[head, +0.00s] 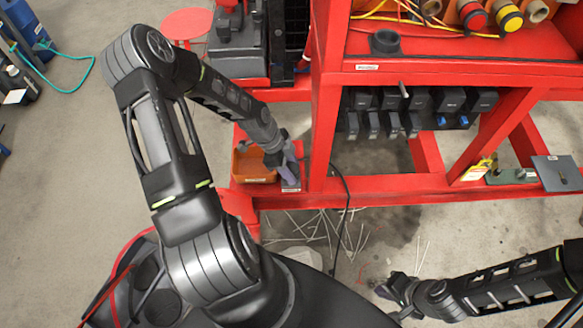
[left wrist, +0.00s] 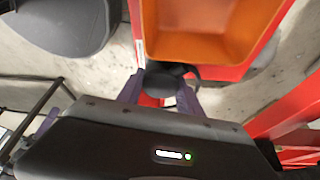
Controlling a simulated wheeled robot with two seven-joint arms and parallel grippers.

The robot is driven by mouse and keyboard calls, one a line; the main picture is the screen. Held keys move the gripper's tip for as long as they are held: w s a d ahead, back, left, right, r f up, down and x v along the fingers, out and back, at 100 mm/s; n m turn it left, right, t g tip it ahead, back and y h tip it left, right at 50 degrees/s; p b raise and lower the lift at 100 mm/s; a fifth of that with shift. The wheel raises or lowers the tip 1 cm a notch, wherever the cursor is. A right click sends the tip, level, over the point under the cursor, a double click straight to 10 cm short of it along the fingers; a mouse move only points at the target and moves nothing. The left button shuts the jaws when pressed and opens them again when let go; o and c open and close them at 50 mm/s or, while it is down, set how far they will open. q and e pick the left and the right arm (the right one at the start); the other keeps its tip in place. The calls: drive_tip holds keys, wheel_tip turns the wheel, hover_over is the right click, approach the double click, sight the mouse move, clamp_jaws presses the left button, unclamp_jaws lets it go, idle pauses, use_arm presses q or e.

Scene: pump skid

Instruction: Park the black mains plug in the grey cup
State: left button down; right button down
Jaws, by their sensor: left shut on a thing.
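My left gripper (head: 289,172) is low at the red frame, beside the orange bin. In the left wrist view its two purple-grey fingers (left wrist: 160,95) are shut on the black mains plug (left wrist: 163,76), whose dark cable leads off to the right. In the head view the gripper hides the plug; a black cable (head: 347,200) hangs nearby. A small grey block is under the fingertips; I cannot tell whether the plug touches it. A dark grey cup (head: 385,41) stands open-topped on the red shelf. My right gripper (head: 388,298) is low at the right, away from both; its opening is unclear.
The orange bin (head: 252,165) is just left of my left gripper and also shows in the left wrist view (left wrist: 205,28). A red post (head: 322,100) stands between it and the shelf. Yellow cables (head: 400,17) and buttons lie behind the cup. Black adapters (head: 410,105) hang below.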

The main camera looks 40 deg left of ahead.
use_arm(q)
drive_tip(key=shift+f, duration=0.1)
drive_tip(key=c, duration=0.7)
unclamp_jaws()
drive_tip(key=v, duration=0.7)
drive_tip(key=shift+r, duration=0.4)
drive_tip(key=shift+s+a, duration=0.1)
drive_tip(key=shift+s, duration=0.05)
